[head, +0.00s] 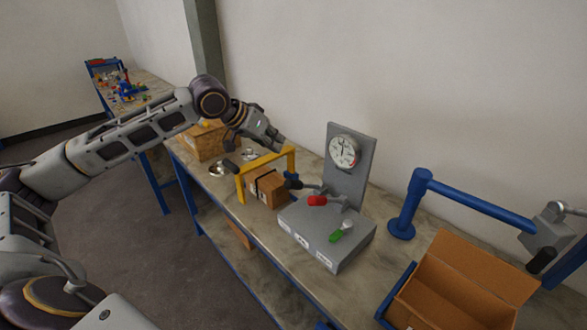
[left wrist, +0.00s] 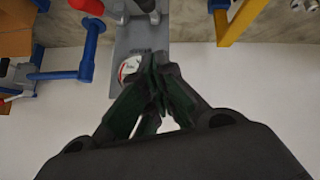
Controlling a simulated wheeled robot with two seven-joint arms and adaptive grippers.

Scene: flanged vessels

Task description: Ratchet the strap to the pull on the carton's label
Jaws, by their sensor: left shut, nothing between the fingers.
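A small brown carton (head: 270,188) with a dark strap around it stands on the bench under a yellow frame (head: 239,190). The label's writing is too small to read. My left gripper (head: 279,143) is shut and empty, above and behind the carton, left of the gauge. In the left wrist view its fingers (left wrist: 157,88) are together, partly covering the gauge (left wrist: 130,66). My right gripper is not in view.
An open cardboard box (head: 455,285) is at the front right, beside a blue post with a bar (head: 470,200). A wooden box (head: 205,142) and metal parts (head: 222,168) lie to the left. The wall is close behind the bench.

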